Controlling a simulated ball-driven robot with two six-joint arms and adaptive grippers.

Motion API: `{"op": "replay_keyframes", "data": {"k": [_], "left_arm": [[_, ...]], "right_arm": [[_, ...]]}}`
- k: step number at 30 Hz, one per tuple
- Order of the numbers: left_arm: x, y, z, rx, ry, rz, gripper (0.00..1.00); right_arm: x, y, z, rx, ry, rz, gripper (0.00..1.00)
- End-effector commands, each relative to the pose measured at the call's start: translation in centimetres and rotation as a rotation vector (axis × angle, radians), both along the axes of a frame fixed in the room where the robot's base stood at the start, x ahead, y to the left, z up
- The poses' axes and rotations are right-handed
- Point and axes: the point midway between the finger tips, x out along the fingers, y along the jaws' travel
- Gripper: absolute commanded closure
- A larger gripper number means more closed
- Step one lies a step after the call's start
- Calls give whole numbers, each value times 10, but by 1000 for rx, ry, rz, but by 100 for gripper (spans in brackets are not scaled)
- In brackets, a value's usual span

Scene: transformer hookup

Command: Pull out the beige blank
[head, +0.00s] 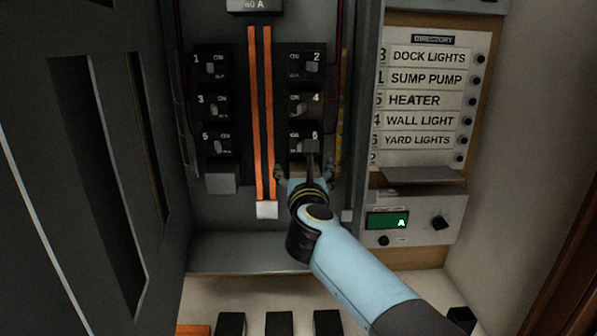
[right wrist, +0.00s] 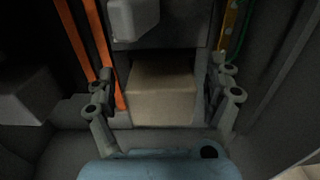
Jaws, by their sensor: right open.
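The beige blank (right wrist: 162,92) is a plain block in the right wrist view, seated at the bottom of the breaker column, just below a grey switch lever (right wrist: 133,18). In the head view my right gripper and wrist hide it. My right gripper (head: 305,172) is open below breaker 6 (head: 311,145). In the right wrist view its two fingers stand on either side of the blank, with a visible gap at each side. My left gripper is not in view.
Two orange bars (head: 261,110) run down the panel just left of my right gripper, ending at a white block (head: 267,209). A grey block (head: 222,183) sits under breaker 5. The open cabinet door (head: 70,160) fills the left. A directory board (head: 425,95) is at right.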

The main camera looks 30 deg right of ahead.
Motion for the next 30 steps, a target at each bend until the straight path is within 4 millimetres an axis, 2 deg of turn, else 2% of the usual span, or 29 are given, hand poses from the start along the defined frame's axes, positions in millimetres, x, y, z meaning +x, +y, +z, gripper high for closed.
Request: {"op": "replay_keyframes", "data": {"k": [3,6,11,19,21,22,30], "left_arm": [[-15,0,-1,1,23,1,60],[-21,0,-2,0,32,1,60],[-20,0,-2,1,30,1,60],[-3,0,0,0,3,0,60],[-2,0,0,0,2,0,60],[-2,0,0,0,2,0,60],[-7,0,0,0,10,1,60]], "right_arm": [[0,0,0,0,0,0,13],[0,0,0,0,0,0,16],[0,0,0,0,0,0,37],[0,0,0,0,0,0,72],[0,0,0,0,0,0,73],[0,0,0,0,0,0,43],[0,0,0,0,0,0,78]]}}
